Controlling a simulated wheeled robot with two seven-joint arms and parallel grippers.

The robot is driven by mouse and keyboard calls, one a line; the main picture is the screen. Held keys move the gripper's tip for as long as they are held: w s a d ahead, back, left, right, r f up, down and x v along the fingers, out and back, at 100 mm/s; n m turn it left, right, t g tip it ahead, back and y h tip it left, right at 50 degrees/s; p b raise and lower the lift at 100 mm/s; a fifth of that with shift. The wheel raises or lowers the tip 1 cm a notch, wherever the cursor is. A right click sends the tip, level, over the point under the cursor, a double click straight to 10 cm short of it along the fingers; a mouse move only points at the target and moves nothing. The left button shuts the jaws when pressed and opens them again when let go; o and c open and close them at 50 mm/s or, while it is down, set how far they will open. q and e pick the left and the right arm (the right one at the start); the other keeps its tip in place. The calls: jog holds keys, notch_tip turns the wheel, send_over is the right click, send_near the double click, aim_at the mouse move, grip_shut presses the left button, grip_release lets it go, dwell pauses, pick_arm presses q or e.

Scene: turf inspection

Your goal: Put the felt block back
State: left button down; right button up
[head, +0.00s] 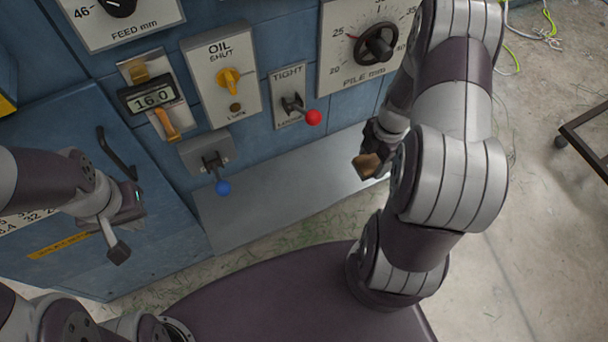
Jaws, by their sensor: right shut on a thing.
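A small tan-brown block (366,165), which looks like the felt block, is in the jaws of my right gripper (372,168). The gripper is shut on it, near the right end of a grey metal shelf (270,205) at the foot of the blue panel. The gripper and my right arm hide part of the block and the shelf's right end. I cannot tell whether the block touches the shelf. My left gripper (118,245) is at the left, in front of the blue cabinet door, with no object seen in it. Its jaw opening is unclear.
The panel carries a 16.0 display (152,97), a yellow OIL knob (229,81), a red-tipped TIGHT lever (313,117), a blue-tipped lever (223,188) and a PILE dial (377,44). A black door handle (116,153) is near my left gripper. The shelf's visible surface is bare.

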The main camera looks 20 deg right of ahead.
send_over(324, 177)
notch_tip(324, 177, down, 7)
jog(key=shift+s+d+r, duration=0.1)
jog(key=shift+d, duration=0.05)
notch_tip(324, 177, down, 4)
jog(key=shift+b, duration=0.5)
jog(key=shift+f, duration=0.3)
jog(key=o, duration=1)
jog(key=shift+r, duration=0.1)
